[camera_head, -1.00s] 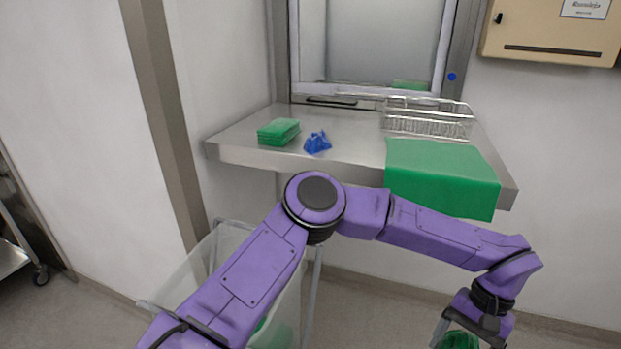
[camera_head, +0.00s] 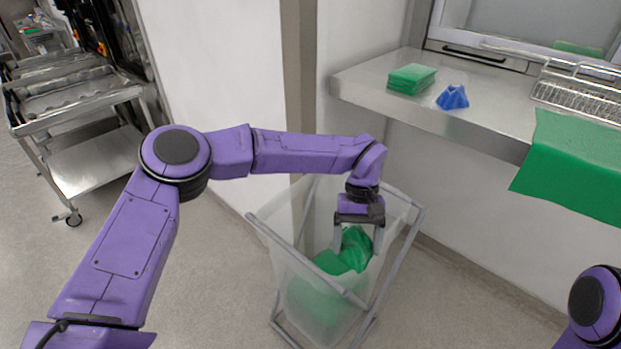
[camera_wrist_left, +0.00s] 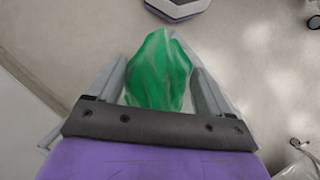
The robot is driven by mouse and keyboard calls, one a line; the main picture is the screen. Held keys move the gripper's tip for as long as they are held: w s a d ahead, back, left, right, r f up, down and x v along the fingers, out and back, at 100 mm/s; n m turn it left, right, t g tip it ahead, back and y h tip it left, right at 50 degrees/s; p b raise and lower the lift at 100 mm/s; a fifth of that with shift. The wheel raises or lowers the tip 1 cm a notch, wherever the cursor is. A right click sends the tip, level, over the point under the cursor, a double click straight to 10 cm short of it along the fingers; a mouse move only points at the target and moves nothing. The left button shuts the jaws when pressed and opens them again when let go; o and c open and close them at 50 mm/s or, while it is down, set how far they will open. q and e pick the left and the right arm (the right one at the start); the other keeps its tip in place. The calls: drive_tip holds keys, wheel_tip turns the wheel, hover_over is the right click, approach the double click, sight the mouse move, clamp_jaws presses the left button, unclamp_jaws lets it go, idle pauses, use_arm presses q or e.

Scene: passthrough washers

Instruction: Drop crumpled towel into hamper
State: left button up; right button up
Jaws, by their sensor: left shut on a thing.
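My left gripper (camera_head: 357,238) points down over the opening of the hamper (camera_head: 335,288), a translucent bag-like bin on a grey metal frame. It is shut on a crumpled green towel (camera_head: 356,246), which hangs at or just inside the hamper's rim. The towel also shows between the fingers in the left wrist view (camera_wrist_left: 158,72). More green cloth (camera_head: 318,302) shows through the hamper's wall, lower down. A crumpled blue cloth (camera_head: 453,97) lies on the steel shelf. My right gripper is out of view; only part of that arm shows at the lower right.
The steel shelf (camera_head: 480,132) carries a folded green stack (camera_head: 411,79), a wire rack (camera_head: 580,88) and a green cloth (camera_head: 575,165) draped over its front edge. A beige wall post stands behind the hamper. A steel cart (camera_head: 85,130) stands at the left, with clear floor between.

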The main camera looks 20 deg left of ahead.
use_arm(q)
drive_tip(key=w+a+f+n+t+h+b, duration=0.1)
drive_tip(key=w+a+f+n+t+h, duration=0.1)
drive_tip(key=w+n, duration=0.7)
drive_tip(key=a+n+t+h, duration=0.1)
drive_tip(key=a+n+t, duration=0.1)
drive_tip(key=n, duration=0.2)
drive_tip(key=shift+a+f+n+b, duration=0.2)
drive_tip(key=shift+a+n+b, duration=0.1)
drive_tip(key=shift+a+n, duration=0.1)
drive_tip(key=w+a+n+t+y, duration=0.1)
drive_tip(key=w+a+n, duration=0.1)
drive_tip(key=n, duration=0.3)
drive_tip(key=w+a+r+n+t+y+b, duration=0.1)
drive_tip(key=w+a+n+t, duration=0.1)
drive_tip(key=w+n, duration=0.2)
drive_tip(key=w+a+n+t+y, duration=0.1)
drive_tip(key=w+a+n, duration=0.1)
drive_tip(key=n, duration=0.4)
drive_tip(key=shift+w+a+r+t+b, duration=0.2)
drive_tip(key=shift+w+r+t+b, duration=0.15)
drive_tip(key=shift+w, duration=0.35)
drive_tip(key=shift+n, duration=0.3)
wheel_tip(320, 180, down, 6)
drive_tip(key=b, duration=0.4)
drive_tip(key=shift+w+a, duration=0.1)
drive_tip(key=shift+a, duration=0.05)
drive_tip(key=o, duration=1)
drive_tip(key=shift+r, duration=0.15)
